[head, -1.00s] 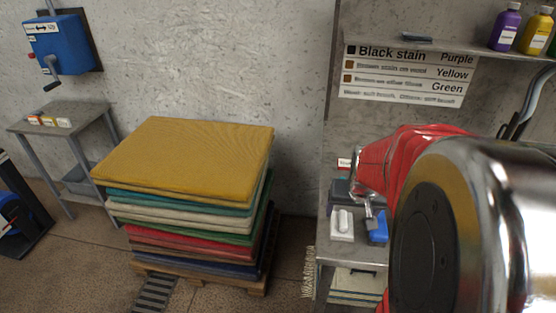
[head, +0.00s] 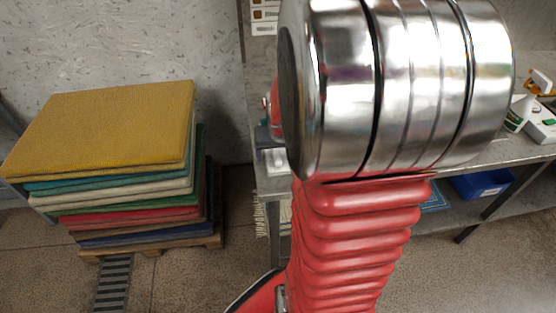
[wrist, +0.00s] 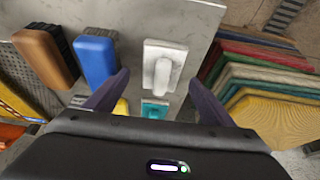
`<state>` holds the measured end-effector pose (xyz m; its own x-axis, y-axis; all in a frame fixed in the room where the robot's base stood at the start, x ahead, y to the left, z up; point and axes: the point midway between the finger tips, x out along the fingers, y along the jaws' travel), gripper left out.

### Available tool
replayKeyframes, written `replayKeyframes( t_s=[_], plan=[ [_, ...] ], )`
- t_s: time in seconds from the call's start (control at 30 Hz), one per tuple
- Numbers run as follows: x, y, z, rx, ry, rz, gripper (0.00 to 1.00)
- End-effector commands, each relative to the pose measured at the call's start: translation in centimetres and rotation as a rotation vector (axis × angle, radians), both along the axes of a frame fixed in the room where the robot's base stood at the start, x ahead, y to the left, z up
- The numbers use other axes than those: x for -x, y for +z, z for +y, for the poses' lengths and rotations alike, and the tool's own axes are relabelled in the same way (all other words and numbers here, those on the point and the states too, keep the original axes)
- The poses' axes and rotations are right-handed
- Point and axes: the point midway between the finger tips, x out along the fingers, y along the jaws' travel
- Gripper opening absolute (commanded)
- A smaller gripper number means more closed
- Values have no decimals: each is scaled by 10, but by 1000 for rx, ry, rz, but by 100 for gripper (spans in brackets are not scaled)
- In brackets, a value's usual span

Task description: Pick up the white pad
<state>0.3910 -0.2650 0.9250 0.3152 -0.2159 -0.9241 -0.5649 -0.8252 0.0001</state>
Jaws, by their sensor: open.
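The white pad (wrist: 178,55), a rectangular block with a raised white handle, lies on a light grey surface in the wrist view. My gripper (wrist: 158,76) is open, its two dark fingers apart on the left and right of the pad in the picture. Nothing is held between them. I cannot tell how far the fingertips are above the pad. In the head view my arm covers this part of the bench, and the gripper is hidden.
A blue brush (wrist: 97,60) and a brown brush (wrist: 42,52) lie left of the pad. A teal pad (wrist: 155,109) is close below it in the picture. A stack of coloured rugs (head: 110,130) stands left of the bench. A blue bin (head: 482,185) is under the bench.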

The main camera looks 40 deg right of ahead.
Motion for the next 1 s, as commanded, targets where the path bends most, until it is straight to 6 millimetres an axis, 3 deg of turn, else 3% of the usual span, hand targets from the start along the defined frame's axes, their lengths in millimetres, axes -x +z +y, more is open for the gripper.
replayKeyframes(
  t_s=[0.3, 0.9, 1.0],
  plan=[
    [-10, -26, -5, 0, 1, 1, 77],
    [-11, -27, -5, 1, 1, -1, 77],
    [-11, -27, -5, 1, 1, -1, 70]
  ],
)
